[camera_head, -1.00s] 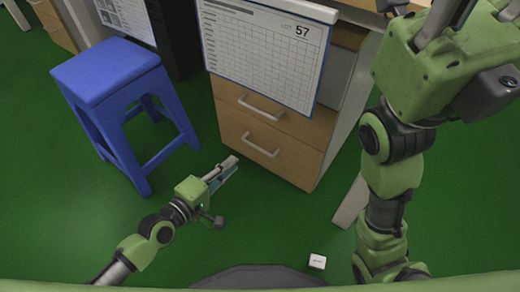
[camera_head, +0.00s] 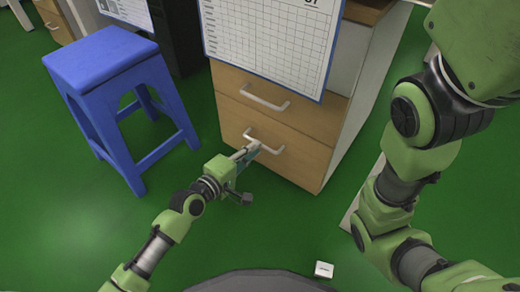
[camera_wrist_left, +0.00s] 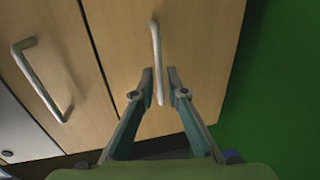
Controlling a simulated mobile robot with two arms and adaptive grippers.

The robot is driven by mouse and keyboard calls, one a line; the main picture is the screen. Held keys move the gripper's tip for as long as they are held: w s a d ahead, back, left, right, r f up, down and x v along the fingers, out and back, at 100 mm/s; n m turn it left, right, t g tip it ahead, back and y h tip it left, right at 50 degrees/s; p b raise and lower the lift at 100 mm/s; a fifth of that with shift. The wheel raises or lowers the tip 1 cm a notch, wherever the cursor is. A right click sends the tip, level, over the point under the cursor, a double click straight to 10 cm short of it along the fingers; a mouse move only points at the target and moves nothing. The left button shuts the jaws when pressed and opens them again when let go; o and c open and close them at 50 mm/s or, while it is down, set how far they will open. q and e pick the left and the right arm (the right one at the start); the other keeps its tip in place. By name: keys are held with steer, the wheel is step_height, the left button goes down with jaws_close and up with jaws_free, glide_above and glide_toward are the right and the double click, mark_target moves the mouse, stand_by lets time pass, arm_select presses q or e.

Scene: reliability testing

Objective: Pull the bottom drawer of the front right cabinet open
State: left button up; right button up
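The front right cabinet (camera_head: 348,85) has light wood drawer fronts and a white side. Its bottom drawer (camera_head: 300,168) looks shut, with a pale bar handle (camera_head: 270,147). My left gripper (camera_head: 249,149) is at the left part of this handle. In the left wrist view, the handle (camera_wrist_left: 155,50) runs between the two fingertips (camera_wrist_left: 160,78), one on each side. The fingers are apart, with small gaps to the bar. My right arm comes in at the right, but its gripper is out of view.
The drawer above has its own handle (camera_head: 264,98), also seen in the left wrist view (camera_wrist_left: 38,80). A printed chart (camera_head: 270,40) hangs over the upper cabinet front. A blue stool (camera_head: 105,60) stands at the left. A small white box (camera_head: 323,270) lies on the open green floor.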

arm_select(q)
steer(key=shift+b+x, duration=0.7)
steer(key=shift+x, duration=1.15)
jaws_close()
